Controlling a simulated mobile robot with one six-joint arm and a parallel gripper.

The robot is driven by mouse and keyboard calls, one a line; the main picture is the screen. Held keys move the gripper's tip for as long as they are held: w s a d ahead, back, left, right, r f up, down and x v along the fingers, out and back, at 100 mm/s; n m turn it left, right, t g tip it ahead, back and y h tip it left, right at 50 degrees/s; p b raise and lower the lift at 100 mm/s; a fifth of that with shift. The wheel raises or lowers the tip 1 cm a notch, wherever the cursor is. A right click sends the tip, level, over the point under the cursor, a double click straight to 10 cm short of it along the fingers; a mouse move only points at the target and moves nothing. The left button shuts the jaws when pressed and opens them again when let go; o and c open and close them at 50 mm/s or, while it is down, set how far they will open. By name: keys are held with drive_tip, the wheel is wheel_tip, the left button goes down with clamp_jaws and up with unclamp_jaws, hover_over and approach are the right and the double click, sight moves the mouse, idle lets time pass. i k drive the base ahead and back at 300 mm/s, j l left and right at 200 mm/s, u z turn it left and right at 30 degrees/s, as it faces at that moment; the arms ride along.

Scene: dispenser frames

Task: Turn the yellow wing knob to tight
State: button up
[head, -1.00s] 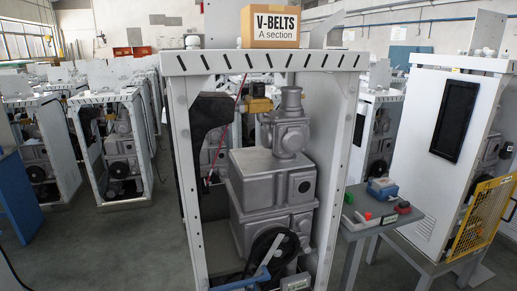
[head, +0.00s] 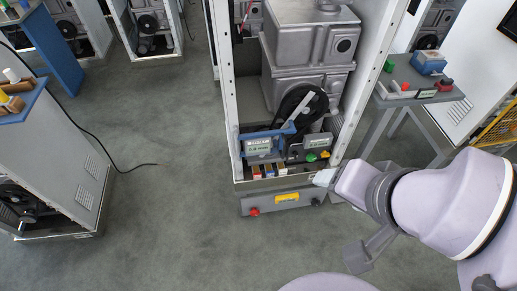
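My gripper (head: 322,178) is just below and in front of these parts, at the frame's lower right edge. It appears apart from the yellow part. Its fingers are too small to tell whether they are open or shut.
A black pulley (head: 302,108) with a grey arm stands above a blue bracket (head: 265,136). A grey bottom panel (head: 283,201) has a red knob (head: 254,212). A side table (head: 425,98) stands at right. The floor (head: 160,220) in front and left is clear except for a black cable (head: 95,140).

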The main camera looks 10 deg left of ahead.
sight(324, 154)
drive_tip(key=u, duration=0.25)
drive_tip(key=z, duration=0.4)
drive_tip(key=j+u, duration=0.5)
drive_tip(key=i+l, duration=0.15)
drive_tip(key=i, duration=0.3)
drive_tip(key=i+l+u, duration=0.1)
drive_tip(key=i, duration=0.35)
drive_tip(key=l, duration=0.1)
